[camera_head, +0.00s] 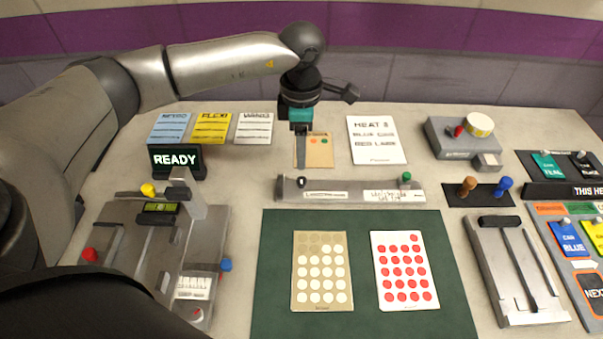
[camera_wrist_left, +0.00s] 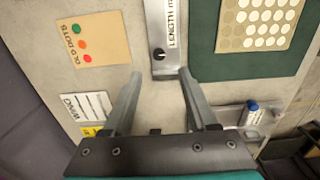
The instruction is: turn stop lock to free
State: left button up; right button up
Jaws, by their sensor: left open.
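A silver length bar (camera_head: 350,190) lies behind the green mat, with a small black knob (camera_head: 301,182) at its left end and a green knob (camera_head: 406,177) near its right end. Which knob is the stop lock I cannot tell for sure. In the left wrist view the black knob (camera_wrist_left: 160,54) has a white mark and sits just beyond my fingertips. My right gripper is not in view.
A grey device (camera_head: 140,260) with red, yellow and blue knobs stands at left, beside a READY sign (camera_head: 175,160). The green mat (camera_head: 360,255) holds two dot cards. A dial box (camera_head: 460,140) and a silver slotted track (camera_head: 515,270) are at right.

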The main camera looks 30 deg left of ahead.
aim_at(302, 180)
pick_arm(q)
notch_tip(302, 180, down, 9)
jog(key=shift+w+f+b, duration=0.1)
jog(key=shift+f+b, duration=0.1)
jog(key=shift+b, duration=0.1)
jog(key=shift+c, duration=0.3)
grip_shut()
